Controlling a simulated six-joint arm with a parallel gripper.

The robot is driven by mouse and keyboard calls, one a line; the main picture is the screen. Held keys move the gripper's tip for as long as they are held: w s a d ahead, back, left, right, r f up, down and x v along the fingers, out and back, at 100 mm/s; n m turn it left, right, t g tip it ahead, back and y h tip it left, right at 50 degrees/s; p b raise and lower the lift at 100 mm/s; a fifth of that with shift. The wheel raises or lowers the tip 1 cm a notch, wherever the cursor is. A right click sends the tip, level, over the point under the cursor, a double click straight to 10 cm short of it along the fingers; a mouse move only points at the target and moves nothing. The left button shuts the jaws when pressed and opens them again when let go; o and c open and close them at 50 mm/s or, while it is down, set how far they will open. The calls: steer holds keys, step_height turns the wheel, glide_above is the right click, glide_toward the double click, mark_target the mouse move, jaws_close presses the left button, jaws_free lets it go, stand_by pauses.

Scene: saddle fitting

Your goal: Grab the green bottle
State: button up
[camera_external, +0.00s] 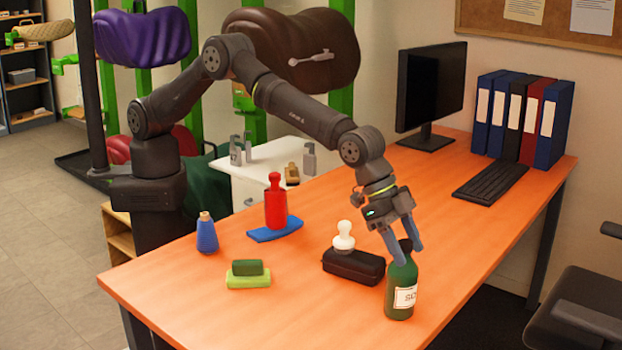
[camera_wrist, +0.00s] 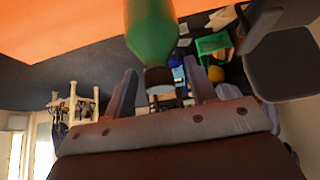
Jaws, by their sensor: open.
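The green bottle (camera_external: 401,285) stands upright near the front right edge of the orange table (camera_external: 330,290). It has a pale label and a dark neck. My gripper (camera_external: 404,247) is at the bottle's neck, with its blue-grey fingers apart. In the wrist view the bottle (camera_wrist: 150,30) reaches down from the top, its dark mouth end between the two fingers of my gripper (camera_wrist: 163,95). I see no grip on the bottle.
A black case (camera_external: 353,267) with a white-topped object (camera_external: 344,237) lies just left of the bottle. A keyboard (camera_external: 490,180), monitor (camera_external: 430,90) and binders (camera_external: 520,115) are behind.

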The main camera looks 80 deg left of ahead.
jaws_close()
steer(key=shift+r, duration=0.15)
stand_by(0.4)
